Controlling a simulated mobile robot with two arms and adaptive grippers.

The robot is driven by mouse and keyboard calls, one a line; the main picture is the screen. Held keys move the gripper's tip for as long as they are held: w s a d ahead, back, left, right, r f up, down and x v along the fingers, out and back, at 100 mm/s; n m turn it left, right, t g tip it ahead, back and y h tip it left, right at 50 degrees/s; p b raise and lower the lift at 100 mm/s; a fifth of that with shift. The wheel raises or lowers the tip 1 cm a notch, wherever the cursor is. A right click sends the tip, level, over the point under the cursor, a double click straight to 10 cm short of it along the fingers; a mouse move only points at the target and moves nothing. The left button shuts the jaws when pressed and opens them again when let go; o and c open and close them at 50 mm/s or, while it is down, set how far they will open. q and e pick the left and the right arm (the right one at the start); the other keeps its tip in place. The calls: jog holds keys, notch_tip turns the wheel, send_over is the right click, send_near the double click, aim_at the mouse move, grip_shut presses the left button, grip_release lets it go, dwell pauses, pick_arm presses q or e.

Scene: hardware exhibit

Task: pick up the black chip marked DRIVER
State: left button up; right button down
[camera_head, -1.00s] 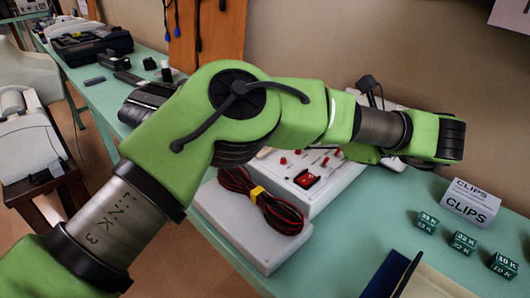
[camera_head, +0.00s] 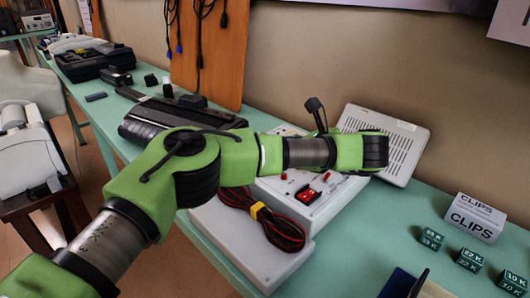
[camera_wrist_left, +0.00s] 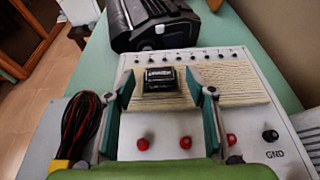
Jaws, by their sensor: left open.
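The black chip (camera_wrist_left: 160,79) with small pale lettering, too small to read surely, sits on a cream, ribbed strip (camera_wrist_left: 222,84) of a white panel box (camera_wrist_left: 260,128) in the left wrist view. My left gripper (camera_wrist_left: 159,90) is open, its two teal-lined fingers on either side of the chip, with gaps visible. It is empty. In the head view the panel box (camera_head: 335,200) is partly covered by my left arm, and the chip and the left gripper's fingers are hidden behind it. My right gripper is not in view.
Coiled red-black cable with a yellow tie (camera_head: 258,211) lies on a grey box beside the panel. A black device (camera_head: 150,125) stands behind, a vented white box (camera_head: 385,140) to the right. A CLIPS sign (camera_head: 474,218) and several green blocks (camera_head: 432,238) stand further right.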

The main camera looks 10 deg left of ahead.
pick_arm(q)
jog(key=shift+x, duration=1)
jog(key=shift+c, duration=0.4)
jog(key=c, duration=1)
jog(key=shift+r, duration=0.1)
